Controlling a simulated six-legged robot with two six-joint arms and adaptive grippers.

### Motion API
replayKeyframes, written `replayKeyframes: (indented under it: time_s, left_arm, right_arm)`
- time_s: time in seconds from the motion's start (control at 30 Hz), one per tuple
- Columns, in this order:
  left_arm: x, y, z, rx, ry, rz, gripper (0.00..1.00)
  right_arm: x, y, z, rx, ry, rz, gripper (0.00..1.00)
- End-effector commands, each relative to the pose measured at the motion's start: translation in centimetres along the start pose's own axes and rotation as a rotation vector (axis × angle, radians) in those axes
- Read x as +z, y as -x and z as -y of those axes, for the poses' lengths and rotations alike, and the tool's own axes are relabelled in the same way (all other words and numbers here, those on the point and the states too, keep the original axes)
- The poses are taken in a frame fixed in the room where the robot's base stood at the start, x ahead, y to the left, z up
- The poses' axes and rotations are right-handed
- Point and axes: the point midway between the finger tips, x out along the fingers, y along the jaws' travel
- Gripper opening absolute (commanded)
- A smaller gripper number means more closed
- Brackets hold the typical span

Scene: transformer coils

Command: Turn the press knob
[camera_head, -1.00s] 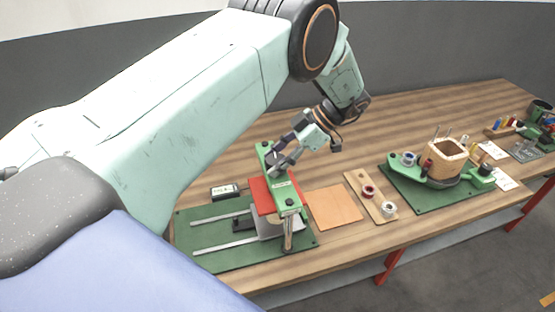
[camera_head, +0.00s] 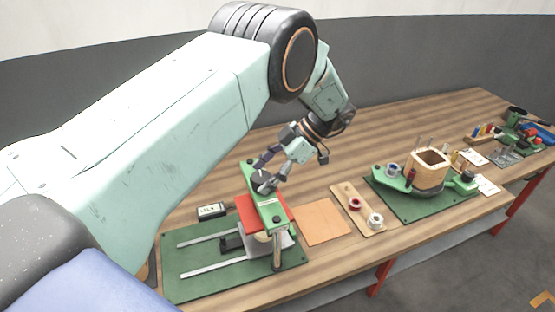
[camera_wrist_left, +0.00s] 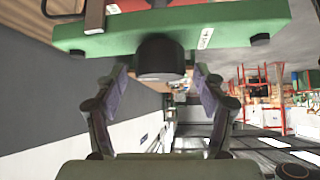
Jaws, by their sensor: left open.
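The press is a green beam (camera_head: 268,206) above a red plate (camera_head: 248,212) on a green base board (camera_head: 190,285) at the near side of the table. The press knob (camera_wrist_left: 161,60) is a black cylinder on the beam in the left wrist view. My left gripper (camera_head: 264,172) is over the beam in the head view. In the left wrist view my left gripper (camera_wrist_left: 160,75) is open, with one finger on each side of the knob. Whether the fingers touch it I cannot tell. My right gripper is out of view.
Two metal rails (camera_head: 213,268) lie on the base board. A small black box (camera_head: 211,210) sits behind it. To the right are an orange sheet (camera_head: 326,222), a wooden board with spools (camera_head: 345,193) and a green coil fixture (camera_head: 395,181). The table behind is clear.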

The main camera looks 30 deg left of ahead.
Motion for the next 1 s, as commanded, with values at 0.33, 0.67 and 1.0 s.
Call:
replayKeyframes:
  time_s: [0.33,0.67,1.0]
  left_arm:
    - [0.1,6.5,0.0,0.002,0.001,0.003,0.71]
    - [0.1,10.1,0.0,0.000,0.000,0.001,0.71]
    - [0.0,10.9,0.1,-0.001,0.000,0.000,0.71]
  right_arm:
    - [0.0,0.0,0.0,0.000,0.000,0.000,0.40]
    - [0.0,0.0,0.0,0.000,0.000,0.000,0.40]
    - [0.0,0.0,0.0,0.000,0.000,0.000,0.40]
